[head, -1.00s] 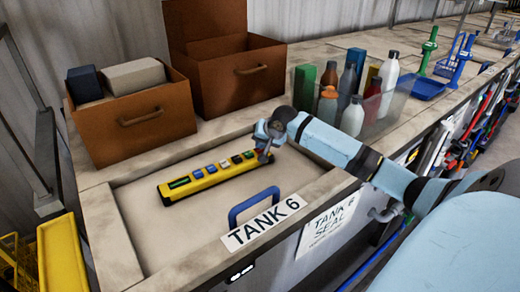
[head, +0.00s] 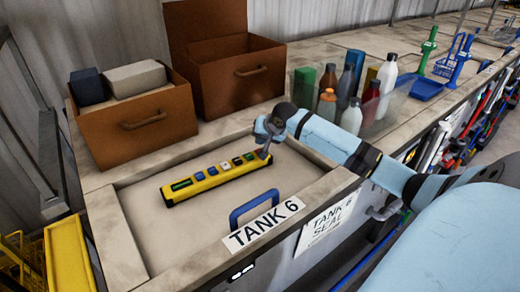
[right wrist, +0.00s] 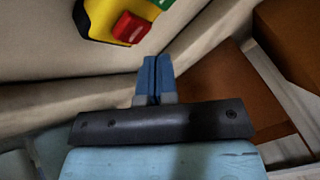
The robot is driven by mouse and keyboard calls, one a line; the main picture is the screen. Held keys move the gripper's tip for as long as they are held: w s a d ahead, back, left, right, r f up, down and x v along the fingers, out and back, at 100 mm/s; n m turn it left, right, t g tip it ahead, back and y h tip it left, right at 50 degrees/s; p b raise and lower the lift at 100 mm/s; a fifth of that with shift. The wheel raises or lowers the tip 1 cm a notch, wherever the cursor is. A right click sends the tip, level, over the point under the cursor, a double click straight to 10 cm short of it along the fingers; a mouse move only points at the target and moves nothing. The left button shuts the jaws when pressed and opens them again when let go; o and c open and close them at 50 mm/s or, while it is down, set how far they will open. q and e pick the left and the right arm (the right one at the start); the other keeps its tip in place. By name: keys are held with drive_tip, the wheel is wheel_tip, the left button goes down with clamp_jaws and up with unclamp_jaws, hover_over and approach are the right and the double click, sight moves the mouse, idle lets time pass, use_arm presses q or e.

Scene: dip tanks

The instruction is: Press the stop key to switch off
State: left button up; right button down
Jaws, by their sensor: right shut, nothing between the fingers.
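A yellow control bar (head: 215,180) lies on the recessed lid of tank 6, with a dark green display at its left end and a row of small keys. A red key (head: 262,154) is at its right end; it shows larger in the right wrist view (right wrist: 131,27), on the bar's yellow end (right wrist: 105,14). My right gripper (head: 266,142) is over that end, close to the red key. In the right wrist view its blue fingers (right wrist: 153,62) are shut and empty, and their tips appear apart from the red key. My left gripper is not in view.
A blue handle (head: 254,208) stands at the lid's front, beside the TANK 6 label (head: 263,223). Two brown boxes (head: 140,125) (head: 237,78) stand behind the lid. Several bottles (head: 348,88) sit in a clear bin to the right, behind my right arm.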

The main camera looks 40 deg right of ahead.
wheel_tip(320, 180, up, 2)
drive_tip(key=shift+r+p, duration=0.15)
drive_tip(key=shift+p, duration=0.7)
drive_tip(key=shift+r+p, duration=0.55)
drive_tip(key=shift+r, duration=0.45)
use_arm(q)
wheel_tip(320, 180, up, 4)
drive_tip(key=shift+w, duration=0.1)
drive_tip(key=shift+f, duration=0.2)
use_arm(e)
drive_tip(key=shift+f, duration=0.1)
